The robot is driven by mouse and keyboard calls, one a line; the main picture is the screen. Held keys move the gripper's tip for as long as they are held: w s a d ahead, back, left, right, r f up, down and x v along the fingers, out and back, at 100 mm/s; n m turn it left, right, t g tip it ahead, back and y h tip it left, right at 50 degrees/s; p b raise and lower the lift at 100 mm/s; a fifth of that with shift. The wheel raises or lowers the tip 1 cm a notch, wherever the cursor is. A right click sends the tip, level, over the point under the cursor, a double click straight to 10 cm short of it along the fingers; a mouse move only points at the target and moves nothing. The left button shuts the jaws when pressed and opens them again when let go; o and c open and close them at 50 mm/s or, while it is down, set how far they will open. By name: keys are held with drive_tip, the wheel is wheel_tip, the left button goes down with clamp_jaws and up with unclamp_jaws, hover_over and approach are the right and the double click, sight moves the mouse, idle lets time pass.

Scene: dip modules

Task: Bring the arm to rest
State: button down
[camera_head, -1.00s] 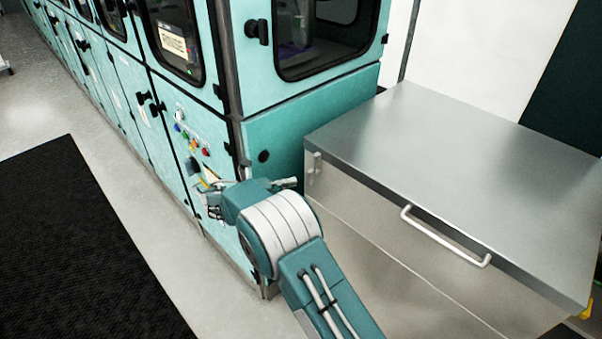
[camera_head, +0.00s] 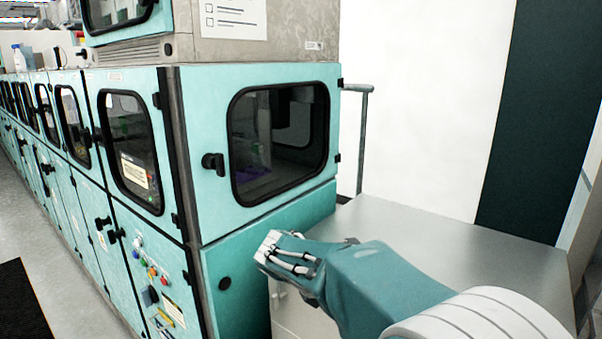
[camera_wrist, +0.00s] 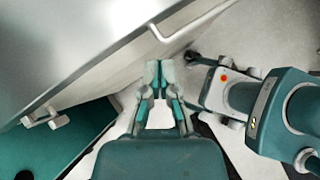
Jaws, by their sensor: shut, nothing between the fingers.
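My gripper (camera_wrist: 158,78) shows in the wrist view, pointing up the picture. Its two fingers are shut with nothing between them, and the tips are below the white handle of the steel cabinet. In the head view my teal arm reaches in from the lower right, in front of the steel cabinet (camera_head: 470,262). The cabinet's top also fills the upper left of the wrist view (camera_wrist: 60,45).
A teal machine (camera_head: 255,235) with a dark window stands left of the cabinet. Coloured buttons (camera_head: 143,262) sit on its side. The cabinet's white handle (camera_wrist: 195,22) juts out near my fingers. A dark mat (camera_head: 20,305) lies on open floor at left.

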drive_tip(key=s+d+r+m+t+y, duration=0.1)
drive_tip(key=s+d+m+y, duration=0.2)
drive_tip(key=s+m, duration=0.8)
drive_tip(key=s+d+r+m+t+y, duration=0.1)
drive_tip(key=s+m+y, duration=0.4)
drive_tip(key=s+m, duration=0.6)
drive_tip(key=shift+s+d+t, duration=0.5)
drive_tip(key=shift+s+d, duration=0.2)
drive_tip(key=shift+d, duration=0.3)
